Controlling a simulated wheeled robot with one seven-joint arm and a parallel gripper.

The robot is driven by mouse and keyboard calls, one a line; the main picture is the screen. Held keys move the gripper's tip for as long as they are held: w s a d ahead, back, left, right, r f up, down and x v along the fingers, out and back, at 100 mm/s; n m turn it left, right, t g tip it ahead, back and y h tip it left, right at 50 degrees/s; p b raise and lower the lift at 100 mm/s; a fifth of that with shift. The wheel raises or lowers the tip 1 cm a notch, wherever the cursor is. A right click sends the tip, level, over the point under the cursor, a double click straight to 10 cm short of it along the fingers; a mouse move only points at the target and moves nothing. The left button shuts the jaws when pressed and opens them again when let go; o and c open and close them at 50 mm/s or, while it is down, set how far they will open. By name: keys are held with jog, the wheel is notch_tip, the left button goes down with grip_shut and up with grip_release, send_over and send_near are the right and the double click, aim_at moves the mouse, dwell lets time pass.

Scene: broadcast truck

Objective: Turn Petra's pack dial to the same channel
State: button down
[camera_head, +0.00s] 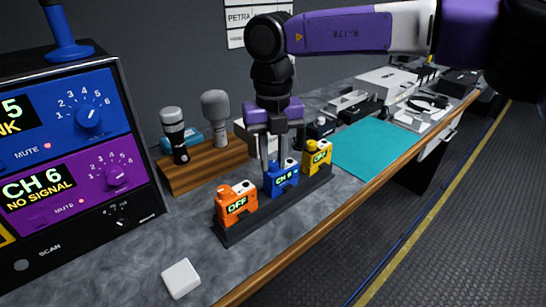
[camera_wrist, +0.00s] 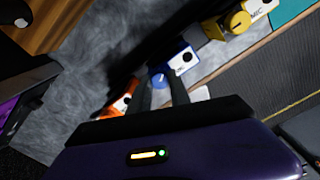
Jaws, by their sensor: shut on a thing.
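Three small packs stand in a row in a dark rack (camera_head: 290,212): an orange pack (camera_head: 237,203) reading OFF, a blue pack (camera_head: 282,180) with a lit CH display whose number is hard to read, and a yellow pack (camera_head: 318,157) reading OFF. My gripper (camera_head: 272,163) points down at the top of the blue pack. In the wrist view my fingers are shut on the blue pack's round dial (camera_wrist: 158,80), beside its white top (camera_wrist: 183,59). The fingers partly hide the dial. No name shows legibly on the packs.
At left, the receiver's blue panel (camera_head: 60,115) shows a 5, its dial (camera_head: 88,117) and a lit MUTE light. Its purple panel (camera_head: 75,190) reads CH 6 NO SIGNAL. Microphones stand in a wooden block (camera_head: 205,170). A teal mat (camera_head: 375,150) lies right; a wall sheet reads PETRA (camera_head: 238,18).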

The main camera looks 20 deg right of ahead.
aim_at(272, 163)
dwell(0.4)
jog(key=c, duration=1.2)
grip_release()
jog(key=shift+r, duration=0.1)
notch_tip(272, 163, up, 8)
jog(key=shift+f, duration=0.2)
jog(key=shift+w, duration=0.1)
